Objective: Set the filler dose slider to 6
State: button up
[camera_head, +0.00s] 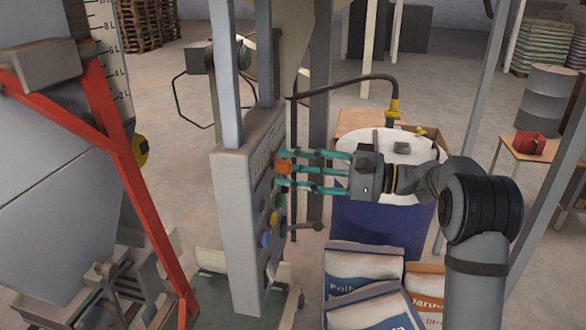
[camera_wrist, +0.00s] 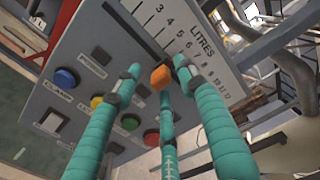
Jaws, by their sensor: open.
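The dose slider is an orange knob (camera_wrist: 160,77) on the grey control panel (camera_wrist: 72,65); it also shows in the head view (camera_head: 283,168). A white scale marked LITRES (camera_wrist: 185,38), with numbers from 3 to 12 visible, lies beside its dark slot (camera_wrist: 135,28). My gripper (camera_wrist: 158,68) has teal fingers and is open, with its tips spread around the knob. I cannot tell whether any finger touches it. The fingers partly cover the slot and scale, so the exact setting cannot be read. In the head view my gripper (camera_head: 281,169) reaches the panel from the right.
Blue (camera_wrist: 66,78), yellow (camera_wrist: 97,101), green (camera_wrist: 130,122) and red (camera_wrist: 151,137) buttons sit close below the fingers. Filled sacks (camera_head: 362,270) lie below my arm. A blue drum (camera_head: 378,235) stands behind it. A red frame (camera_head: 130,170) stands at left.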

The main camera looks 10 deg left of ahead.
jog(key=d, duration=1.2)
